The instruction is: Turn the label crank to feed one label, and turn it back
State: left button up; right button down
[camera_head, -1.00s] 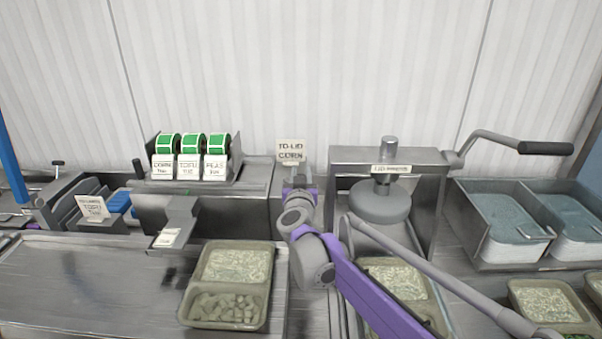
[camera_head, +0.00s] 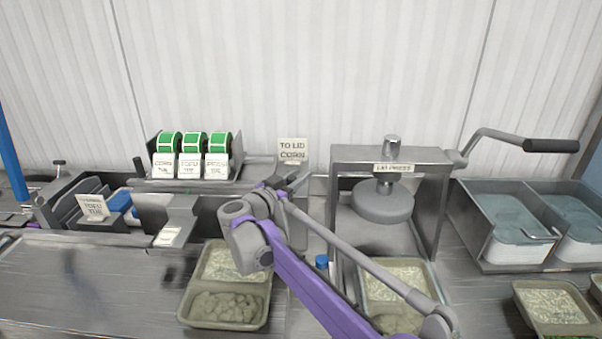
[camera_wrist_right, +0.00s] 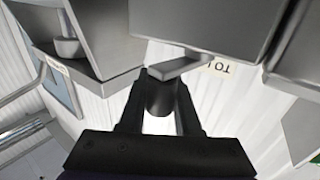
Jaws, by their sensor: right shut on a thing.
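The label dispenser (camera_head: 215,205) stands left of centre with several green label rolls (camera_head: 193,142) on top. A white label (camera_head: 168,237) lies on its front plate. My right gripper (camera_head: 288,182) is at the dispenser's right side in the head view, partly hidden by my own wrist. In the right wrist view my right gripper (camera_wrist_right: 158,108) is shut on the dark round handle of the label crank (camera_wrist_right: 160,92). The crank's flat grey arm (camera_wrist_right: 188,66) reaches up and right from the handle. The crank is hard to make out in the head view.
A "TO LID CORN" sign (camera_head: 292,150) stands behind my right gripper. The lid press (camera_head: 345,154) is to the right, with its long lever (camera_head: 552,146). A filled tray (camera_head: 182,312) sits below my wrist, and another (camera_head: 432,278) lies under my forearm.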

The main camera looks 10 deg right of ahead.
jog(key=shift+s+a+m+g+h+p, duration=0.1)
jog(key=shift+a+m+g+h+p, duration=0.15)
jog(key=shift+m+g+h, duration=0.4)
jog(key=shift+s+a+m+g+h+p, duration=0.15)
jog(key=shift+m+g+h+p, duration=0.25)
jog(key=shift+g, duration=0.35)
jog(key=shift+m+g, duration=0.25)
jog(key=shift+g, duration=0.05)
jog(key=c, duration=0.6)
grip_release()
jog(key=b+v, duration=0.1)
jog(key=v, duration=0.9)
jog(key=shift+a, duration=0.4)
jog(key=shift+s+f, duration=0.1)
jog(key=shift+s, duration=0.05)
